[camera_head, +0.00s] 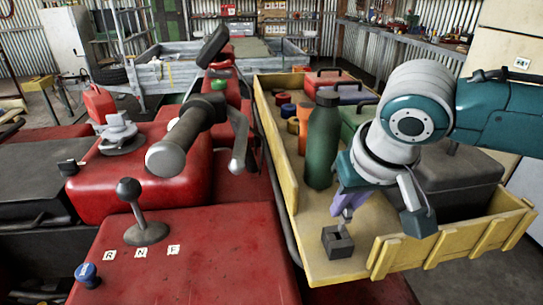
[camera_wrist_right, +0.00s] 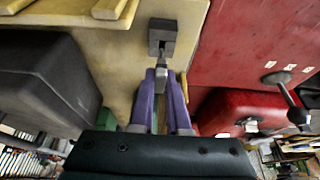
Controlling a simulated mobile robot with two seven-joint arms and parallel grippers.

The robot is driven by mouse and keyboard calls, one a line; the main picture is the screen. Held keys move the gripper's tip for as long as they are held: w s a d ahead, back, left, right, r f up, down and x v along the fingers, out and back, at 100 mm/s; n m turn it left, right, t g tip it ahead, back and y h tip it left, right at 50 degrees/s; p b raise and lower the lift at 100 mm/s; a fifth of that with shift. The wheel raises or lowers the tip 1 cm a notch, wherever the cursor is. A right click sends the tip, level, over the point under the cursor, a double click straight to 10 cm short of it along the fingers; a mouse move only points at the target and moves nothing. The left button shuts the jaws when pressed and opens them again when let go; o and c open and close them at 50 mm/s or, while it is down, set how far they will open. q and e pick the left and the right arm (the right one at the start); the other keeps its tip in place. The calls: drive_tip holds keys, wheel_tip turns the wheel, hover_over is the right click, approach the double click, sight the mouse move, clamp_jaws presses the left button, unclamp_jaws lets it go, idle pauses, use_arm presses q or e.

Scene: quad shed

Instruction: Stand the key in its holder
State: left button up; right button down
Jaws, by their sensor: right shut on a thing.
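The holder is a small dark grey square block (camera_head: 337,243) with an opening in its top. It stands on the tan floor of the yellow-sided rack, and it shows at the top of the right wrist view (camera_wrist_right: 162,27). My right gripper (camera_head: 346,203) is above it, with its purple fingers shut on the small grey key (camera_head: 347,214). In the right wrist view the key (camera_wrist_right: 162,74) sits between the fingertips (camera_wrist_right: 162,80) and points at the holder's opening. I cannot tell whether its lower end is inside. My left gripper is not in view.
A green bottle (camera_head: 322,140) stands upright left of my right wrist. A dark grey case (camera_head: 460,180) lies to the right. The rack's yellow slatted side (camera_head: 450,240) rises right of the holder. The red quad body (camera_head: 200,265) is to the left.

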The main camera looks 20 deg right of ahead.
sight(342, 221)
drive_tip(key=shift+f, duration=0.3)
drive_tip(key=shift+f+b, duration=0.45)
drive_tip(key=shift+f, duration=0.2)
drive_tip(key=shift+f+b, duration=0.45)
drive_tip(key=shift+f, duration=0.4)
drive_tip(key=c, duration=0.8)
unclamp_jaws()
